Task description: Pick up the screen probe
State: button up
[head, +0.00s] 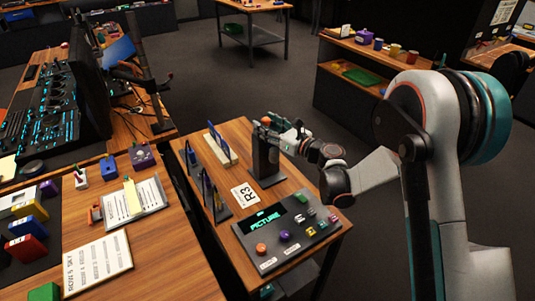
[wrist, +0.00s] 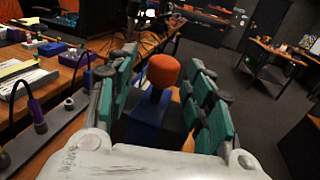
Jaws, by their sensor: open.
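An orange rounded knob (wrist: 163,70) on a dark stem stands above a blue block in the wrist view. It looks like the top of the screen probe, though I cannot be sure. My gripper (wrist: 162,60) is open, with one set of teal fingers on each side of the knob and gaps between. In the head view my gripper (head: 276,124) is at the top of a dark upright stand (head: 265,160) on the wooden table. The fingers mostly hide the knob there; only a small orange spot shows.
An R3 label (head: 244,195) lies beside. Open floor is to the right.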

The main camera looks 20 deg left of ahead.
jog(key=shift+a, duration=0.15)
grip_shut()
jog(key=shift+r, duration=0.15)
notch_tip(320, 180, up, 20)
jog(key=p, duration=0.6)
dwell(0.3)
jog(key=shift+w, duration=0.1)
